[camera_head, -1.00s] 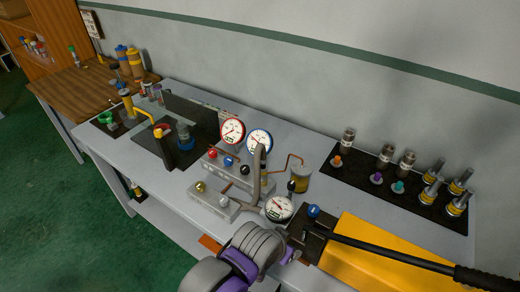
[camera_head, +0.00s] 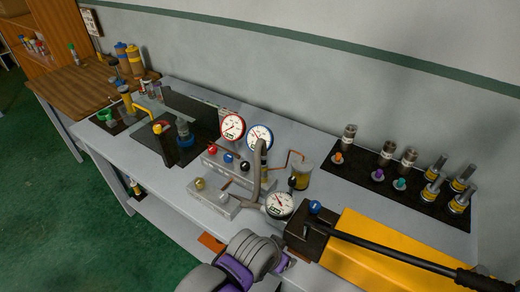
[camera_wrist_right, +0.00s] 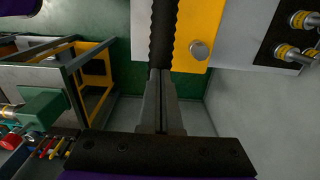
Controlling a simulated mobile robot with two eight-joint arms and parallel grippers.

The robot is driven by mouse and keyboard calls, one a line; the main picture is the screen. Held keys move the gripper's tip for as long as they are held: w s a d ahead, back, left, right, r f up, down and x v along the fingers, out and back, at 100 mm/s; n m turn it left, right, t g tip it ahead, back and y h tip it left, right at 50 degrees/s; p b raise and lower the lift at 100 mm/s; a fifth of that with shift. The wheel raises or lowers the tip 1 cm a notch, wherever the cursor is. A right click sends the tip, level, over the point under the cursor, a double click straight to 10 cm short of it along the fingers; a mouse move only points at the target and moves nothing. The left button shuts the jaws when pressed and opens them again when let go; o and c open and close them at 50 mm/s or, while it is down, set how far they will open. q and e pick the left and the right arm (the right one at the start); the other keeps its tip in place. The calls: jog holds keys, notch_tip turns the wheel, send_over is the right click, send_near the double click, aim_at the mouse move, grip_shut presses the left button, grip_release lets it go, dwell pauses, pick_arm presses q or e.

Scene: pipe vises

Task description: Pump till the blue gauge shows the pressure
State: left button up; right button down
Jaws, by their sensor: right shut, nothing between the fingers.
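The blue-rimmed gauge (camera_head: 259,138) stands at the back of the bench beside a red-rimmed gauge (camera_head: 232,127). Its needle leans up and left; the reading is too small to tell. The yellow pump (camera_head: 385,253) lies at the front right, with a long black lever (camera_head: 390,251) running to the lower right. The lever's ribbed grip (camera_wrist_right: 163,35) shows in the right wrist view. My right gripper (camera_wrist_right: 160,75) is shut and empty close to the grip; whether it touches cannot be told. My left gripper is out of sight; only a grey and purple arm part shows.
A small round gauge (camera_head: 280,204) sits by the pump hose. A valve block (camera_head: 230,170) with red, blue and black knobs is behind it. A black mat (camera_head: 350,178) holds several fittings at the right. A vise (camera_head: 180,140) stands left.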

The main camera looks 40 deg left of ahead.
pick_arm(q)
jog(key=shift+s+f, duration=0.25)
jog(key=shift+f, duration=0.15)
pick_arm(e)
jog(key=shift+d+f, duration=0.15)
jog(key=shift+f, duration=0.55)
jog(key=shift+w, duration=0.1)
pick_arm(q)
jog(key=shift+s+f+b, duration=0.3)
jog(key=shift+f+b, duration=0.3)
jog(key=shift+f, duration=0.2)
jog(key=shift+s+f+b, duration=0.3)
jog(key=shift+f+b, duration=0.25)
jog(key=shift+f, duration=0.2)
pick_arm(e)
jog(key=shift+d+f, duration=0.2)
jog(key=shift+f, duration=0.6)
jog(key=shift+d+f, duration=0.15)
jog(key=shift+f, duration=0.6)
jog(key=shift+d+f, duration=0.2)
jog(key=shift+f, duration=0.6)
